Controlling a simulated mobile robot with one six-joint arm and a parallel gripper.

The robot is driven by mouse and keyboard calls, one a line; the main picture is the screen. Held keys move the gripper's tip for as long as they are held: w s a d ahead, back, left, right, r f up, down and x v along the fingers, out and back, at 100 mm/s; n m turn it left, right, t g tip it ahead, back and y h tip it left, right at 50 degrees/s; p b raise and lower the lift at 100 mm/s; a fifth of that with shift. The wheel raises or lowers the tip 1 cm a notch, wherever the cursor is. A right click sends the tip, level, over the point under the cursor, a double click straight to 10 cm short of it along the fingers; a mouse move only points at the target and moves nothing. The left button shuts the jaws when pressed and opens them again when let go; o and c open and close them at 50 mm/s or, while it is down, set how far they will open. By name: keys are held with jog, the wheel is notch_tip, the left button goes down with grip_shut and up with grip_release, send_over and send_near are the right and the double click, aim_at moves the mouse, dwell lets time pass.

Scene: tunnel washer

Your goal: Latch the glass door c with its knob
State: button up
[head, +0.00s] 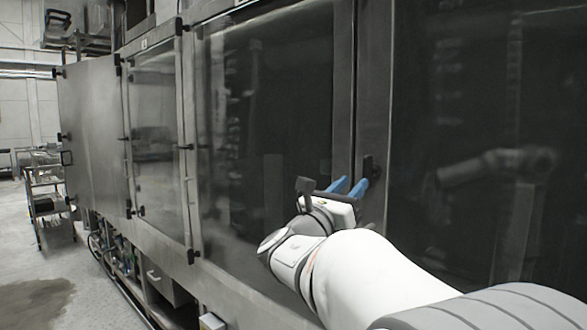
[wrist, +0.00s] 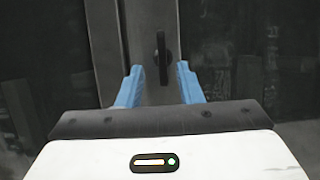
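The knob (wrist: 162,58) is a dark, upright oblong handle on the metal frame strip between two dark glass panels. In the wrist view it stands ahead of my gripper (wrist: 157,82), between the lines of its two blue fingers. The fingers are open and spread apart, with nothing between them. In the head view my gripper (head: 355,186) is close to the strip, and the knob (head: 369,166) shows just beyond the fingertips. I cannot tell whether the fingers touch anything. No label shows which panel is glass door c (head: 265,120).
More door panels run to the left, with a glass door (head: 158,145) and a plain metal panel (head: 92,135). A cart (head: 48,190) stands on the floor at the far left. The right glass panel (head: 480,130) reflects my arm.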

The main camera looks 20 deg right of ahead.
aim_at(363, 173)
jog(key=p+x, duration=0.2)
jog(key=x, duration=0.5)
jog(key=shift+d+r+p, duration=0.15)
jog(key=shift+d+p, duration=0.1)
jog(key=shift+p, duration=0.1)
